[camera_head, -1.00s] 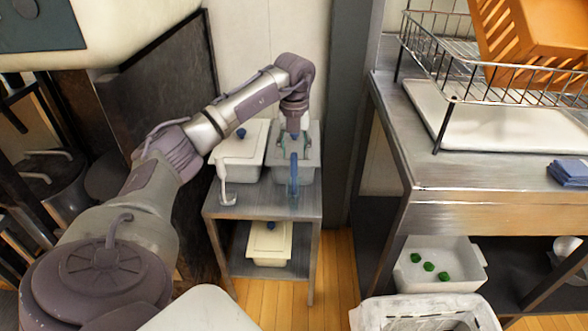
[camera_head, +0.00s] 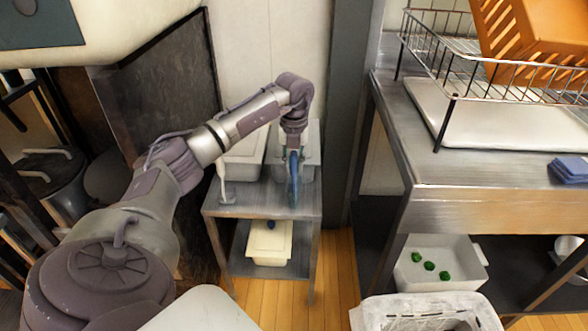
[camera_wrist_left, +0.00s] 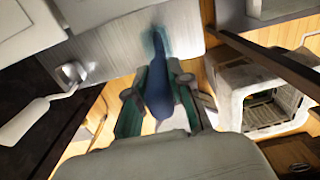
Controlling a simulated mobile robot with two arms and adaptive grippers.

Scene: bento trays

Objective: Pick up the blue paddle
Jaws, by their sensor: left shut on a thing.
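The blue paddle (camera_head: 294,176) is upright at the front of the small metal side table, in front of the right lidded tub. In the left wrist view the paddle (camera_wrist_left: 158,88) runs between the two green-lined fingers. My left gripper (camera_head: 294,160) is shut on it from above; it also shows in the left wrist view (camera_wrist_left: 157,95). In the head view the fingers are partly hidden by the wrist. I cannot tell whether the paddle's lower end touches the table. My right gripper is not in view.
A white-handled utensil (camera_head: 224,180) stands at the left of the small table (camera_head: 262,205). Pale tubs (camera_head: 245,150) sit behind. A tub with a cream lid (camera_head: 269,240) is on the lower shelf. A steel counter (camera_head: 480,190) with a wire rack stands to the right, past a narrow gap.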

